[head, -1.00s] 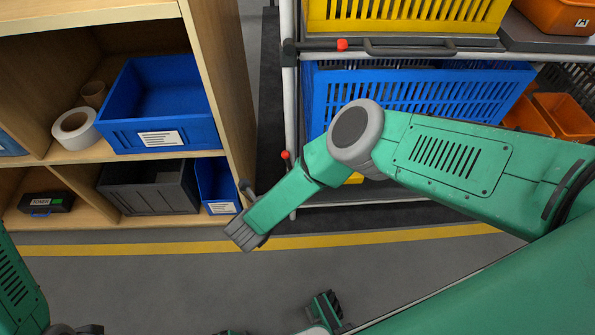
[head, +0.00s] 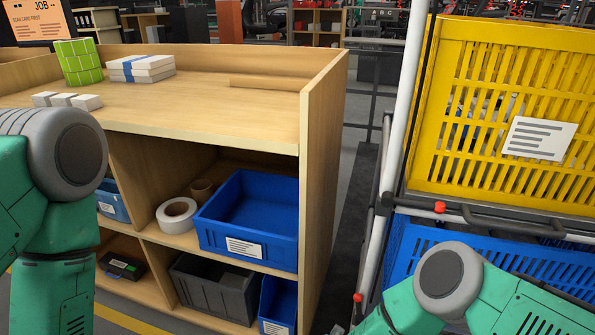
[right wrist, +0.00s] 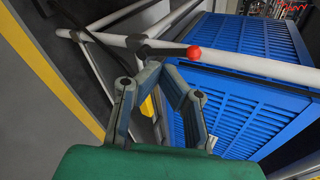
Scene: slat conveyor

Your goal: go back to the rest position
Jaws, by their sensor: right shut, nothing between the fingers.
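My right gripper (right wrist: 158,72) shows in the right wrist view with its fingertips together and nothing between them. It is in front of a white rack pole with a red knob (right wrist: 193,52) and a blue slatted crate (right wrist: 245,85); I cannot tell whether it touches them. In the head view my right arm comes in at the bottom right, in front of the blue crate (head: 500,262), with its hand at or below the bottom edge. My left arm stands at the left edge, and its gripper is out of the picture.
A wooden shelf unit (head: 322,150) holds a blue bin (head: 247,215), a tape roll (head: 177,214) and a dark grey bin (head: 215,287). Boxes (head: 140,68) lie on its top. A yellow crate (head: 500,105) sits on the rack at right. A narrow gap separates shelf and rack.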

